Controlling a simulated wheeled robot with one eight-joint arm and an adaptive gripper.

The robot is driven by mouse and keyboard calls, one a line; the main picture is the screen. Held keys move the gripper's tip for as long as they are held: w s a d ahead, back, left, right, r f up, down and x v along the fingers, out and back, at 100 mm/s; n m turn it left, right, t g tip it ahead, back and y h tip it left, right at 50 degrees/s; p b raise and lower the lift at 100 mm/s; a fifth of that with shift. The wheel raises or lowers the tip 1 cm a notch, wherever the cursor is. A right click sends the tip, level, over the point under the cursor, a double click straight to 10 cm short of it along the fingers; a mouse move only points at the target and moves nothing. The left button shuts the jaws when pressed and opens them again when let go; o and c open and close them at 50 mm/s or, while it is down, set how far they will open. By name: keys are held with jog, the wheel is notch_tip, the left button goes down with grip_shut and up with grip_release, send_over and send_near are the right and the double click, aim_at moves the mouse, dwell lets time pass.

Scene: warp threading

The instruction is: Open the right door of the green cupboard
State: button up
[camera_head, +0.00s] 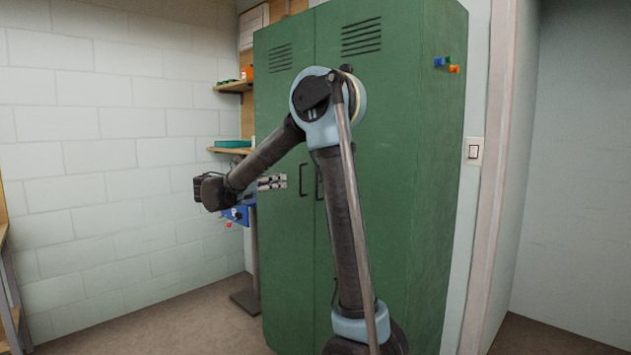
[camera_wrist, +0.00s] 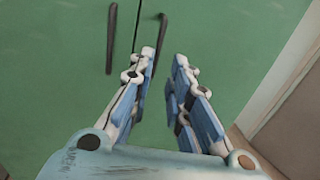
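The green cupboard (camera_head: 392,120) stands with both doors shut. Its left door (camera_head: 285,110) and right door (camera_head: 345,60) each have a dark upright handle near the middle seam. In the wrist view the left handle (camera_wrist: 111,38) is left of the seam and the right handle (camera_wrist: 161,33) is right of it. My gripper (camera_wrist: 164,58) is open and empty. The right handle's lower end appears between the fingertips, just beyond them; no contact shows. In the head view my gripper (camera_head: 284,181) is left of the handles, and my arm hides part of the right door.
Wall shelves (camera_head: 232,150) and a stand with a blue item (camera_head: 237,214) are left of the cupboard. A light switch (camera_head: 473,151) and door frame (camera_head: 490,180) are to its right. Floor (camera_head: 160,310) at the front left is clear.

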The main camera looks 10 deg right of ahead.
jog(key=x, duration=1.7)
grip_shut()
